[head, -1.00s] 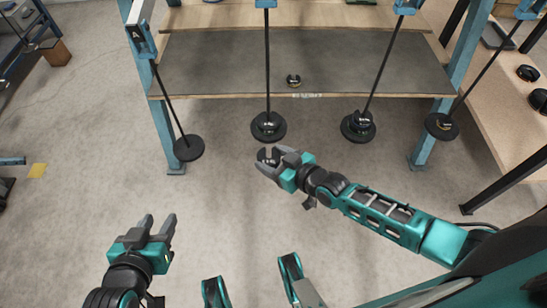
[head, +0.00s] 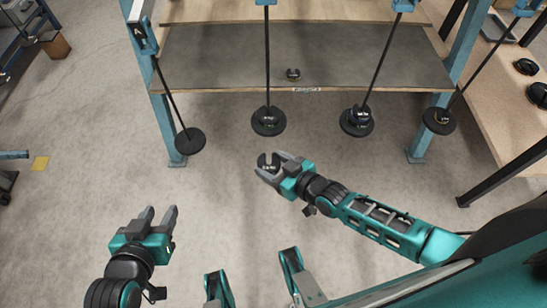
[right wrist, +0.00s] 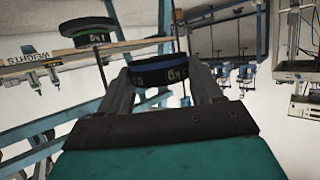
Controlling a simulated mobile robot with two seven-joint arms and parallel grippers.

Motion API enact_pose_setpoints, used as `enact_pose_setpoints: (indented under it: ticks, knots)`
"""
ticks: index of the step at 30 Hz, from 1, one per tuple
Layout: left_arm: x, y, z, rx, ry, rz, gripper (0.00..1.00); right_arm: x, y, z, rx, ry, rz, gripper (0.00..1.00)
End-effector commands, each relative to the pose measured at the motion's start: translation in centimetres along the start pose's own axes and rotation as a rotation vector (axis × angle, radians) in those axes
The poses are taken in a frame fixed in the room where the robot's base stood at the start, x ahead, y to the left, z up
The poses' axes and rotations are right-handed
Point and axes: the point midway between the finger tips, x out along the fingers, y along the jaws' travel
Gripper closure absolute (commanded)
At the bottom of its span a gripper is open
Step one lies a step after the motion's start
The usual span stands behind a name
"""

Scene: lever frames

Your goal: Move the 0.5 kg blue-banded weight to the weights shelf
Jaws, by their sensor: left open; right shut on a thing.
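A dark slotted weight with a blue band (right wrist: 152,72) sits between the fingers of my right gripper (head: 268,166). The right gripper is shut on it, in open air in front of the lever frame and below the shelf edge in the picture. In the head view the held weight (head: 267,162) is small and partly covered by the fingers. The weights shelf (head: 220,55) is a dark-topped board across the frame, with a label (head: 305,90) on its front edge. One other dark weight (head: 293,74) stands on it. My left gripper (head: 160,214) is open and empty at the lower left.
Blue posts (head: 163,125) flank the shelf. A wooden bench (head: 497,115) stands right. The floor between my grippers and the frame is clear.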

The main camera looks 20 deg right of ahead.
Motion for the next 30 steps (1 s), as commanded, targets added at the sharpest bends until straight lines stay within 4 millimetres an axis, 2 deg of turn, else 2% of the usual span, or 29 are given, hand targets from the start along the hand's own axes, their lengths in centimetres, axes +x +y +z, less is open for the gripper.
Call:
enact_pose_setpoints:
  ticks: [18, 30]
  knots:
    - [-0.8, 0.1, -1.2, 0.000, 0.001, 0.000, 0.57, -1.8, -2.0, 0.5, 0.001, 0.005, 0.001, 0.75]
    - [-0.8, 0.1, -1.3, -0.001, 0.001, 0.000, 0.57, -1.8, -2.0, 0.6, 0.000, 0.005, 0.000, 0.75]
